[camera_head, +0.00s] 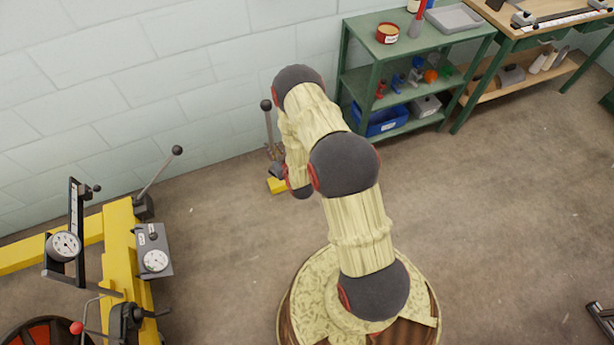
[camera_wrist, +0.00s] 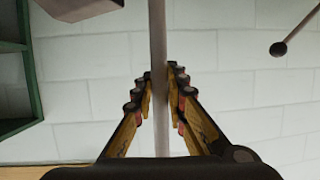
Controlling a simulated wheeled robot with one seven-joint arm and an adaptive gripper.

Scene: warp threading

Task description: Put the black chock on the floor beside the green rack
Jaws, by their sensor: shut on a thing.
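My gripper (camera_wrist: 160,92) is shut on a grey rod in the wrist view, with one yellow-and-black finger on each side of the rod (camera_wrist: 158,35). In the head view, an upright rod topped by a black knob (camera_head: 266,105) stands beside my arm near the wall; my gripper there is mostly hidden behind my arm. A yellow piece (camera_head: 277,186) shows low beside it. I cannot clearly make out the black chock or whether the rod belongs to it. The green rack (camera_head: 400,60) stands against the wall to the right; its frame shows at the left of the wrist view (camera_wrist: 33,75).
A blue bin (camera_head: 385,121) is on the rack's bottom shelf. A yellow machine (camera_head: 122,250) with levers and dials stands at the left. A workbench (camera_head: 545,25) is at the upper right. The floor (camera_head: 480,190) in front of the rack is clear.

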